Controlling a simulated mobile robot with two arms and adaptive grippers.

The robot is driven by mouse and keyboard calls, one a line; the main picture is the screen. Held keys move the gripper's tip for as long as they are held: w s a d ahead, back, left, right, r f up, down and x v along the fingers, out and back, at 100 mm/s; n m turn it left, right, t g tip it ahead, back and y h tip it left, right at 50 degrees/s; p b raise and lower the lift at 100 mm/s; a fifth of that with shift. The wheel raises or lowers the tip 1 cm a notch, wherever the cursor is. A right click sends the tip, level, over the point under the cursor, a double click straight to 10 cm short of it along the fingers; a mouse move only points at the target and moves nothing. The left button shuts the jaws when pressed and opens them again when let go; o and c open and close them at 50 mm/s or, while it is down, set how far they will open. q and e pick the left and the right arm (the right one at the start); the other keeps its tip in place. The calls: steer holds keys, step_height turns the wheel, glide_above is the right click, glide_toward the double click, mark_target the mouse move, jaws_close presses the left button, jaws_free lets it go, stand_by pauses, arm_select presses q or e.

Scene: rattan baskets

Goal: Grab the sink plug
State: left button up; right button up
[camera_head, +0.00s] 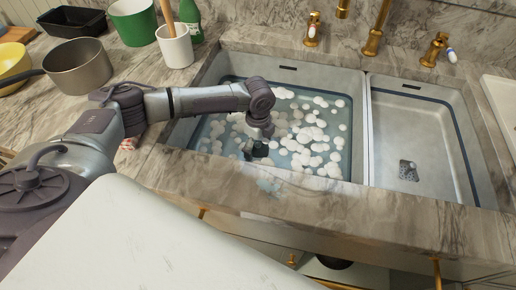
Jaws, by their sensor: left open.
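The left sink basin (190,125) holds water with many white foam clumps (305,135). I cannot make out a sink plug; the foam and water hide the basin's bottom. My left gripper (259,153) points down into the left basin, at or just above the water among the foam. It is small and dark here, open, with nothing visible in it. My right gripper is not in view.
The right basin (440,125) is empty, with a drain (408,171) in its floor. Gold taps (372,42) stand behind. A pot (78,68), a white cup (175,47), a green bucket (133,22) and a black tray (72,22) crowd the left counter.

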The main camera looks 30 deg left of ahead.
arm_select(q)
steer(key=shift+s, duration=0.2)
jaws_close()
steer(key=shift+f, duration=0.1)
